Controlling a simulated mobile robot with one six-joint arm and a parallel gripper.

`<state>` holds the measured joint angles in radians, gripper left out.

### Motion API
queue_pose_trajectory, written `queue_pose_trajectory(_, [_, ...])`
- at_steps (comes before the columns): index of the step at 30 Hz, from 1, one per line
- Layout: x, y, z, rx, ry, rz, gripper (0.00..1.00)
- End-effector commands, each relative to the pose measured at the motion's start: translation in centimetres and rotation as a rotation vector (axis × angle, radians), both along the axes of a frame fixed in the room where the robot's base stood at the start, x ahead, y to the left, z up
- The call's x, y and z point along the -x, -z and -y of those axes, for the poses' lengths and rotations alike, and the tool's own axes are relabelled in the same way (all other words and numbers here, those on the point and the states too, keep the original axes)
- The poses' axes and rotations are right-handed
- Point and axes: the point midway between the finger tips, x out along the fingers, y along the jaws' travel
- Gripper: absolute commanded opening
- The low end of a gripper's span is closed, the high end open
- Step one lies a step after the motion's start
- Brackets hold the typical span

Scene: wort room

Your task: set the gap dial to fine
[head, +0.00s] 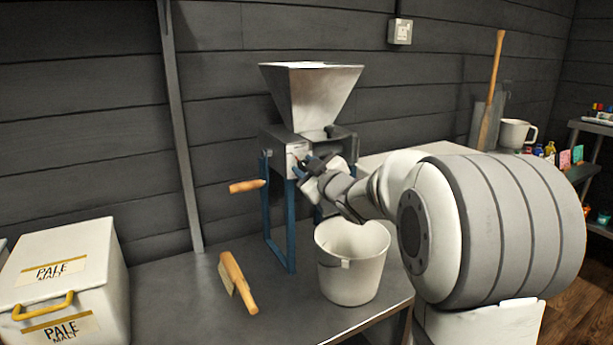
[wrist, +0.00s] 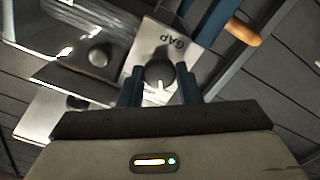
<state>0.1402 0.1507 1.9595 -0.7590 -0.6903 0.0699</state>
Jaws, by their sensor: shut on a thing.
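The grain mill (head: 312,95) has a metal hopper and blue legs and stands on the grey bench. Its pale plate (wrist: 186,45) reads GAP, upside down in the wrist view. The dark round gap dial (wrist: 159,70) sits on that plate. A white pointer mark on it faces the bottom of the wrist picture, towards my gripper. My gripper (wrist: 158,84) has one blue finger on each side of the dial and is shut on it. In the head view, my gripper (head: 306,168) is at the mill's front and hides the dial. No fine or coarse marking is readable.
A white bucket (head: 350,270) stands below the mill, close under my arm. The mill's wooden crank handle (head: 247,186) sticks out to the left. A brush (head: 238,281) lies on the bench (head: 185,310). A pale malt box (head: 65,275) stands at the left.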

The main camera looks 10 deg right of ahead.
Motion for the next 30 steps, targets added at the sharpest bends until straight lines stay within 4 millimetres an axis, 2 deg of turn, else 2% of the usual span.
queue_pose_trajectory(12, [0.03, 0.20, -0.16, 0.197, -0.002, 0.064, 0.08])
queue_pose_trajectory(29, [0.04, 0.10, -0.22, 0.229, -0.003, 0.074, 0.08])
queue_pose_trajectory(30, [0.04, 0.10, -0.22, 0.229, -0.003, 0.074, 0.32])
